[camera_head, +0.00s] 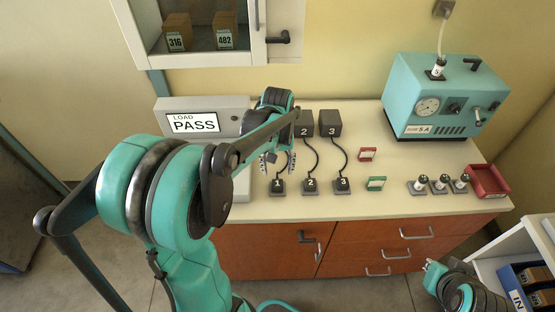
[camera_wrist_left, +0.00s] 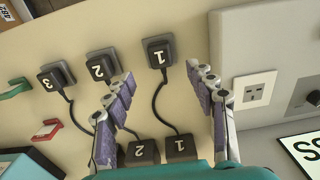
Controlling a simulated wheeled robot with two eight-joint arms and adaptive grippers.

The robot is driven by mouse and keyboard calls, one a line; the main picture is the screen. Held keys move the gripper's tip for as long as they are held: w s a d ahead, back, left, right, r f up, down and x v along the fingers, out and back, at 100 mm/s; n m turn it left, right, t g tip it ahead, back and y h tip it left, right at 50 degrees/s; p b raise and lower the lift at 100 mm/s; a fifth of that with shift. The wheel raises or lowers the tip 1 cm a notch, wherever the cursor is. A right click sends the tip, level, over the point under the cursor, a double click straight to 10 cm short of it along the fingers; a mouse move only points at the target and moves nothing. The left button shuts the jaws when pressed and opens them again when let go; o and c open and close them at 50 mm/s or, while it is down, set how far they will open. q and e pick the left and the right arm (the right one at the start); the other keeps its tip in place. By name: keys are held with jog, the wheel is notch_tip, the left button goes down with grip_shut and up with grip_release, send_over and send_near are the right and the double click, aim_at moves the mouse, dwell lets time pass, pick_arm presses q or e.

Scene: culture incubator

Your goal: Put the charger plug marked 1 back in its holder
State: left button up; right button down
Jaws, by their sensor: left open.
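The charger plug marked 1 (camera_head: 278,184) is a small dark block at the front of the counter, leftmost in a row of three. In the left wrist view the plug marked 1 (camera_wrist_left: 158,53) sits on a dark square holder (camera_wrist_left: 150,41), its black cable running to the charger box marked 1 (camera_wrist_left: 180,147). I cannot tell how deep it is seated. My left gripper (camera_head: 279,161) is open and empty, just behind and above the plug. In the wrist view its fingers (camera_wrist_left: 168,86) stand apart on either side of the cable. My right gripper (camera_head: 432,268) is low at the right, away from the counter.
Plugs 2 (camera_head: 310,185) and 3 (camera_head: 342,185) stand right of plug 1. A grey tester reading "LOAD PASS" (camera_head: 203,104) has a wall-type socket (camera_wrist_left: 254,90). Red (camera_head: 367,154) and green (camera_head: 376,183) frames, a teal machine (camera_head: 448,90) and a red tray (camera_head: 487,181) lie further right.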

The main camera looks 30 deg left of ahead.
pick_arm(q)
notch_tip(320, 180, up, 4)
dwell(0.7)
jog(key=s+d+r+m+t, duration=0.1)
jog(key=s+d+m+t, duration=0.5)
jog(key=s+d, duration=0.4)
jog(key=shift+s+d+r+t, duration=0.2)
jog(key=shift+s+d+t, duration=0.1)
jog(key=shift+s+t, duration=0.3)
